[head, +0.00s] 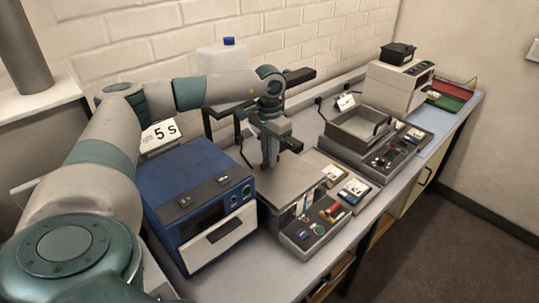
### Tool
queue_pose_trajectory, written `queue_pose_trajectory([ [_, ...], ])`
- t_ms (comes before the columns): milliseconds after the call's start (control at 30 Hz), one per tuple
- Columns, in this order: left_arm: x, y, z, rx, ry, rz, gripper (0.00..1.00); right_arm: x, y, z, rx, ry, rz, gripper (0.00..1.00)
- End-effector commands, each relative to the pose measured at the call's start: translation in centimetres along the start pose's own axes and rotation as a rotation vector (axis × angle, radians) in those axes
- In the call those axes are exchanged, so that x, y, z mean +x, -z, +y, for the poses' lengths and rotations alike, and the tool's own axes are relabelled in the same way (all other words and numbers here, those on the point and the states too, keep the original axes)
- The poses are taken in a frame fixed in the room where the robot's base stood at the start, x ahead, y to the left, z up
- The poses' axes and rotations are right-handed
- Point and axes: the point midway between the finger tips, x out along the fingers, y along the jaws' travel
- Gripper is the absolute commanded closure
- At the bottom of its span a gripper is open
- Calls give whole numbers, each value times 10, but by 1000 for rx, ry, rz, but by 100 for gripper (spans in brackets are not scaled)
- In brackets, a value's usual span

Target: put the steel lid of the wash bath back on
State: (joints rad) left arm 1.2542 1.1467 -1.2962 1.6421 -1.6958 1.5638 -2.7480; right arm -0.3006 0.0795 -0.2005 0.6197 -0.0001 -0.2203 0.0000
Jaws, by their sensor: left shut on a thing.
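My left arm reaches in from the left, and its left gripper (270,160) points down. It is shut on the top of a flat grey steel lid (298,178). The lid is level over the nearer bath unit (311,230), which has a dark control panel with coloured parts at its front right. The lid hides the opening below it; I cannot tell whether it rests on the rim or hangs just above. A second bath unit (345,137) stands farther right with its open basin showing. My right gripper is not in view.
A blue box-shaped machine (200,185) stands close on the left of the lid. Small labelled cards or packs (354,188) lie between the two baths. A white machine (392,88) and a red-green tray (447,98) stand at the far right. A blue-capped container (228,60) is behind.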

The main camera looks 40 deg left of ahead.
Motion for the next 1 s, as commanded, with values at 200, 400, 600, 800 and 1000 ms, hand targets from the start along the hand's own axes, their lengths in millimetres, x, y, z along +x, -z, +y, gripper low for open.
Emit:
queue_pose_trajectory([
  [200, 3, 0, 0, 0, 0, 0, 77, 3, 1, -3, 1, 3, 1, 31],
  [400, 2, 0, 0, 0, 0, 0, 70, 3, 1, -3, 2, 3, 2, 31],
  [600, 1, 0, 0, 0, 0, 0, 70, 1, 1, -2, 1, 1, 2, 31],
  [800, -8, 1, 0, 0, 0, 3, 70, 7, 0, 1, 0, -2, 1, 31],
  [1000, -36, 1, 0, 1, 0, 5, 70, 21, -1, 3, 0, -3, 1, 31],
])
